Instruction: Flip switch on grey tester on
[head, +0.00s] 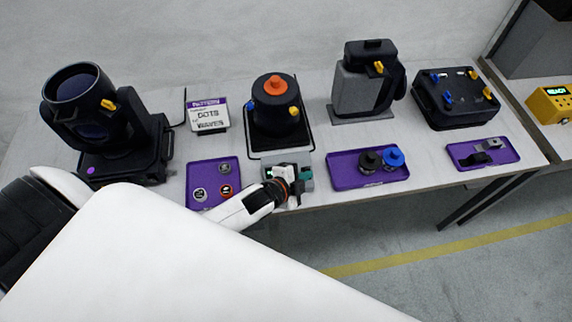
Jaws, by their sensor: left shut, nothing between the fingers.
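A small grey box (303,158), which looks like the grey tester, sits at the table's front edge below the black can with the orange knob. My left gripper (298,181) is shut and empty, right in front of this box. The gripper covers most of the box, and its switch cannot be made out. A teal part shows beside the fingers. I cannot tell whether the fingers touch the box. My right gripper is not in view.
Purple trays stand left (213,203) and right (345,181) of the gripper, with another farther right (462,149). Black lamp units (100,125) and a black can (276,118) line the back. A yellow box (549,104) reading "READY" is at the far right.

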